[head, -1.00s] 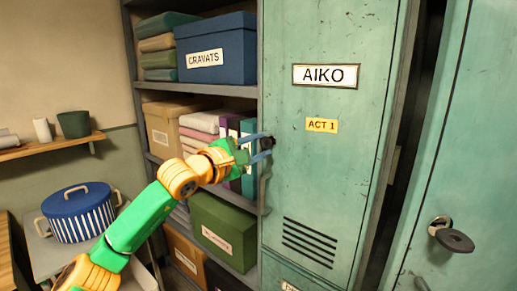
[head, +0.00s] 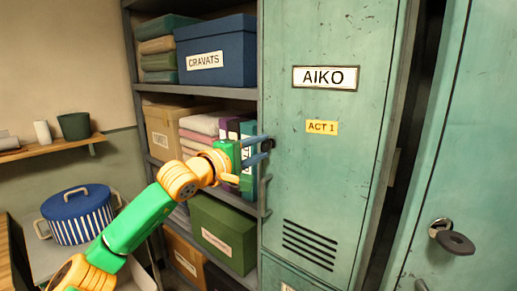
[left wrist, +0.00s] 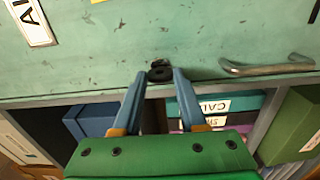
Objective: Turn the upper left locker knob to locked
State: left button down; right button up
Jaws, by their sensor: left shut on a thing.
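The upper left locker door (head: 325,175) is green, shut, with an AIKO plate and a yellow ACT 1 label. Its small dark knob (head: 272,144) sits at the door's left edge. In the left wrist view the black knob (left wrist: 160,73) shows between the fingertips. My left gripper (head: 267,146) reaches in from the left and is shut on the knob, with blue fingers on either side of it. The fingers partly cover the knob, and its locked or unlocked position cannot be read. My right gripper is not in view.
A metal pull handle (left wrist: 268,68) is on the door close to the knob. Shelves left of the locker hold a blue CRAVATS box (head: 215,45) and a green box (head: 223,228). A blue striped pot (head: 78,215) stands at left. Another door with a lever (head: 455,242) is at right.

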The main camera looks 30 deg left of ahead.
pick_arm(q)
jog(key=shift+r, duration=0.1)
jog(key=shift+c, duration=2.3)
grip_release()
jog(key=shift+w, duration=0.1)
jog(key=shift+s+f+b, duration=0.25)
jog(key=shift+s+b, duration=0.05)
jog(key=shift+b, duration=0.05)
jog(key=s+b, duration=0.4)
jog(key=s, duration=0.2)
jog(key=shift+s+a+r, duration=0.15)
jog(key=shift+s+a, duration=0.15)
